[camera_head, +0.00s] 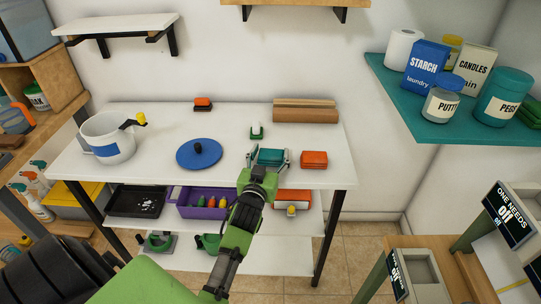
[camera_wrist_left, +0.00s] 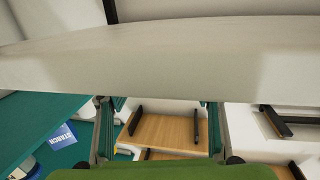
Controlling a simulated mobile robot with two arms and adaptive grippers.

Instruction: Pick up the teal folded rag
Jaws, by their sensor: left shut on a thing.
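The teal folded rag (camera_head: 270,157) is between the two fingers of my left gripper (camera_head: 268,160), near the front right part of the white table (camera_head: 225,138). The gripper is shut on the rag, one finger on each side of it. I cannot tell whether the rag touches the tabletop or is just above it. In the left wrist view my fingers (camera_wrist_left: 160,128) show at the left and right, and the rag is hard to make out. My right gripper is not in view.
An orange folded rag (camera_head: 314,160) lies just right of my gripper. A small green-and-white item (camera_head: 256,131) stands behind it. A blue disc (camera_head: 199,153) and a white bucket (camera_head: 107,137) are to the left.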

